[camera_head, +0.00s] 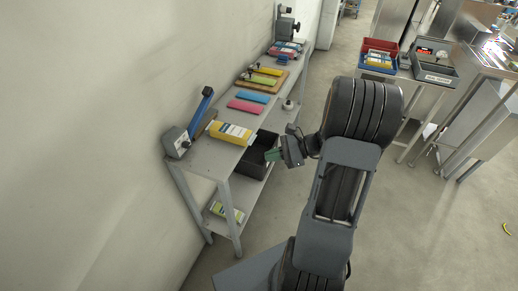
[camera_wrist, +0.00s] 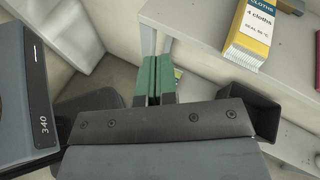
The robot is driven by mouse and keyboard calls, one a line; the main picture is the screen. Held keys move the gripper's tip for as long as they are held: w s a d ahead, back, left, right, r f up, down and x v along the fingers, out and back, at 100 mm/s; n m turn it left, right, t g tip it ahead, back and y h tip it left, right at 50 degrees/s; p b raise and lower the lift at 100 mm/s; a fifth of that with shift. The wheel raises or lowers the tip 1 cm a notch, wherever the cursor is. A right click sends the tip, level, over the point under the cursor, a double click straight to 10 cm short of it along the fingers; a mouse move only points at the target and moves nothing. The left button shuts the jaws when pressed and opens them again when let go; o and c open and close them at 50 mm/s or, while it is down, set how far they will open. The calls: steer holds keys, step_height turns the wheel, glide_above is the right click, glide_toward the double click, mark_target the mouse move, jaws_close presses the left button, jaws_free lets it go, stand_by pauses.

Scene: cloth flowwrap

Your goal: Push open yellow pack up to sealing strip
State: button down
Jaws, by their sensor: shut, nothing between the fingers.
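The yellow pack (camera_head: 230,133) with a white and blue label lies flat near the left end of the grey table, just right of the sealer (camera_head: 178,142). The sealer's blue lever (camera_head: 201,109) is raised. Its sealing strip is too small to make out. In the wrist view the pack (camera_wrist: 248,32) is at the upper right, its label reading "4 cloths" and "seal 90 °C". My gripper (camera_head: 271,155) is off the table's front side, right of the pack and apart from it. Its green fingers (camera_wrist: 153,78) are shut together with nothing between them.
Pink (camera_head: 246,106) and blue (camera_head: 253,97) packs lie further back on the table (camera_head: 203,158), then a wooden board with more packs. A black bin (camera_head: 253,160) sits below the tabletop, near my gripper. A green-white pack (camera_head: 225,210) lies on the lower shelf.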

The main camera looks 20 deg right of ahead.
steer(key=w+d+f+m+t, duration=0.2)
steer(key=d+f+m+t, duration=0.4)
steer(key=d+m+t, duration=0.25)
steer(key=f+p+x, duration=0.1)
steer(key=p+x, duration=0.1)
steer(key=x, duration=1)
steer(key=shift+w+r+h, duration=0.2)
steer(key=shift+w+h, duration=0.2)
steer(key=shift+w+n+g, duration=0.1)
steer(key=shift+n+g, duration=0.15)
